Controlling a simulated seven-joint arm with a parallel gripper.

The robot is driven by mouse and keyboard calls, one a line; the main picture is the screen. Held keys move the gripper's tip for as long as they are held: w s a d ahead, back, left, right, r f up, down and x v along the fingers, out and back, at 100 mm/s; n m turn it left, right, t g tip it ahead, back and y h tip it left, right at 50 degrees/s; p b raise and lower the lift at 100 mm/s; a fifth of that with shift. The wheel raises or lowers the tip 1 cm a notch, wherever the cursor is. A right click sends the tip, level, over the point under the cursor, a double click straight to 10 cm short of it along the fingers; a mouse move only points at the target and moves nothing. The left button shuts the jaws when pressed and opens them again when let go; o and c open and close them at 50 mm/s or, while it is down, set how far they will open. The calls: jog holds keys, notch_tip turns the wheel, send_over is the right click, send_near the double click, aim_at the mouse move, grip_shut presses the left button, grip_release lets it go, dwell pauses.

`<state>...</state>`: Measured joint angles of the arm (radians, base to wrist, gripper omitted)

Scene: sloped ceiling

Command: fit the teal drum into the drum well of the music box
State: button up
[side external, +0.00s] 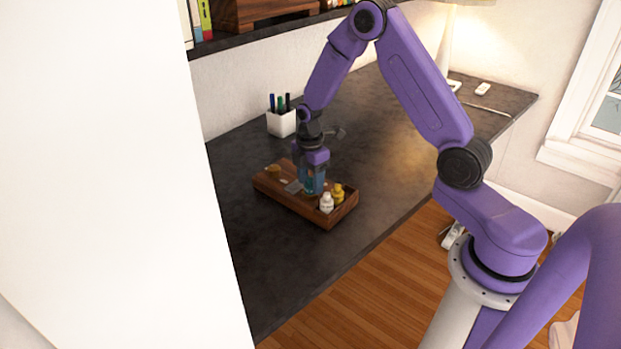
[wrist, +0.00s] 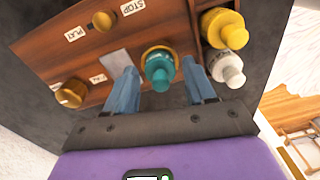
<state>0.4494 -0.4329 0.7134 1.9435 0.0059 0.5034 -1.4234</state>
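The music box (side external: 274,189) is a wooden box on the dark desk. Its top also shows in the wrist view (wrist: 62,45), with PLAY and STOP labels. The teal drum (wrist: 160,68) has a knob-like end facing my camera, and a brass ring shows around its far side at the box top. I cannot tell how deep it sits in the well, which it hides. My gripper (wrist: 160,72) points down over the box with its blue fingers on either side of the drum. Gaps show between drum and fingers. In the side view, my gripper (side external: 312,182) largely covers the drum.
A yellow bottle (side external: 338,193) and a white bottle (side external: 326,203) stand in the box's end compartment, close to my gripper. Brass knobs (wrist: 70,94) and a grey plate (wrist: 115,63) are on the box top. A white pen cup (side external: 281,123) stands behind.

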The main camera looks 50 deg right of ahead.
aim_at(310, 178)
jog(key=shift+r, duration=0.1)
notch_tip(310, 178, up, 12)
jog(key=s+a+r+m, duration=0.1)
jog(key=s+a+r, duration=0.1)
jog(key=s+a, duration=0.45)
jog(key=s+a+r+m, duration=0.1)
jog(key=s+a+r, duration=0.2)
jog(key=s+a, duration=0.4)
jog(key=s+d+m, duration=0.1)
jog(key=s, duration=1.6)
jog(key=shift+s+d, duration=0.4)
jog(key=shift+o, duration=0.3)
dwell(0.7)
